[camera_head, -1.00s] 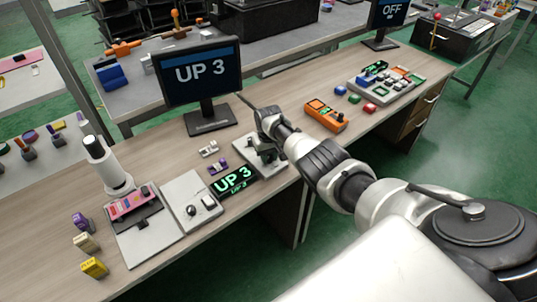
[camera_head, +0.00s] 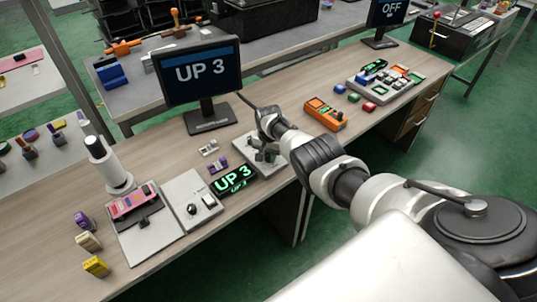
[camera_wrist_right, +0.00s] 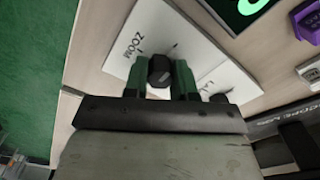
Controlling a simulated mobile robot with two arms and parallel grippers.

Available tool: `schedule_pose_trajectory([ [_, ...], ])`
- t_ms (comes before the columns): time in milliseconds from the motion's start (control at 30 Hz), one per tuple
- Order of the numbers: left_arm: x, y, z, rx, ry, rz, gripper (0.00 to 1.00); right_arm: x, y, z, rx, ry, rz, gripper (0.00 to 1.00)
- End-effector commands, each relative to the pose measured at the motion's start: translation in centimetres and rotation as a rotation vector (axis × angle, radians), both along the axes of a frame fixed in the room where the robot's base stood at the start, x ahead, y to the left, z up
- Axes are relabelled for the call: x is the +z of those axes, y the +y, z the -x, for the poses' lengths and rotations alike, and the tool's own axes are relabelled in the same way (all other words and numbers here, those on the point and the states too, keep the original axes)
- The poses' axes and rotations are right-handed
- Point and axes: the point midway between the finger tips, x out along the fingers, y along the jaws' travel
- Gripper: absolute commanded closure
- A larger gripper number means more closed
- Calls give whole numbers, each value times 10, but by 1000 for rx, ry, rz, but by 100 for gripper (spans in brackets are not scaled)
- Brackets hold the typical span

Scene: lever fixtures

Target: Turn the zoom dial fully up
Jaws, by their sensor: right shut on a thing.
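The zoom dial (camera_wrist_right: 160,69) is a dark knob on a pale plate (camera_wrist_right: 136,23) printed "ZOOM", in the right wrist view. My right gripper (camera_wrist_right: 160,78) has its two green fingers shut on the dial, one on each side. In the head view my right gripper (camera_head: 267,153) reaches down onto this plate, and its fingertips and the dial are mostly hidden by the hand. A small display (camera_head: 232,180) left of the plate reads "UP 3" in green. A monitor (camera_head: 201,72) behind also reads "UP 3". My left gripper is not in view.
Another pale plate (camera_head: 180,215) with a small black knob stands left of the display. An orange device (camera_head: 325,114) and a button panel (camera_head: 385,84) are to the right. A white cylinder (camera_head: 108,165) stands at the left. Small purple and white blocks lie behind the display.

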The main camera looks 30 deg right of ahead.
Motion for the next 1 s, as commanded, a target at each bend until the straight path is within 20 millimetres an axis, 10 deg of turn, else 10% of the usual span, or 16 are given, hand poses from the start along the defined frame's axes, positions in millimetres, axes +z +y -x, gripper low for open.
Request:
schedule_pose_trajectory([
  [567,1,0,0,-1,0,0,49,2,-1,-2,-33,-7,3,98],
  [600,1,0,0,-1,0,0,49,2,-1,-2,-33,-7,3,70],
  [733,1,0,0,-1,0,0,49,2,-1,-2,-32,-5,2,50],
  [1000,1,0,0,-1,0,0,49,1,0,-1,-31,-2,1,49],
])
